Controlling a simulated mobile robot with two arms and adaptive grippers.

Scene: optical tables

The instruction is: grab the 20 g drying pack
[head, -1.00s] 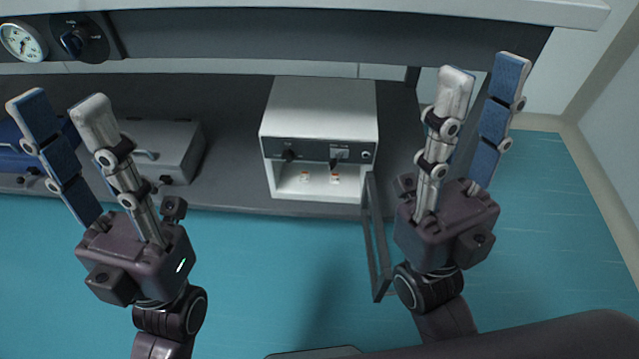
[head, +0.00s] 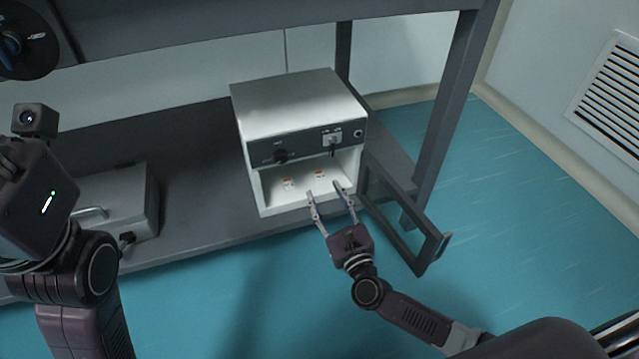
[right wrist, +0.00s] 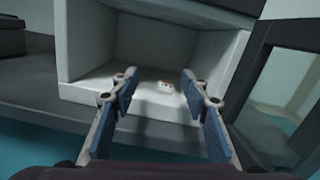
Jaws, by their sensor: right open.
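Two small white packs with orange-red marks, a left one (head: 289,183) and a right one (head: 320,174), lie on the floor of a white open-fronted cabinet (head: 300,103). Their labels are too small to tell which is the 20 g drying pack. My right gripper (head: 325,190) is open and empty at the cabinet's opening, its fingers pointing in. In the right wrist view one pack (right wrist: 166,87) shows between and beyond the fingertips, not touched. The other is not clear there. My left gripper's body (head: 35,195) is at the left edge; its fingers do not show.
The cabinet's framed door (head: 432,250) stands open at the right, close to my right gripper. The cabinet stands on a dark lower shelf (head: 195,150), with a grey metal case (head: 120,200) to its left. A table leg (head: 450,115) rises behind the door.

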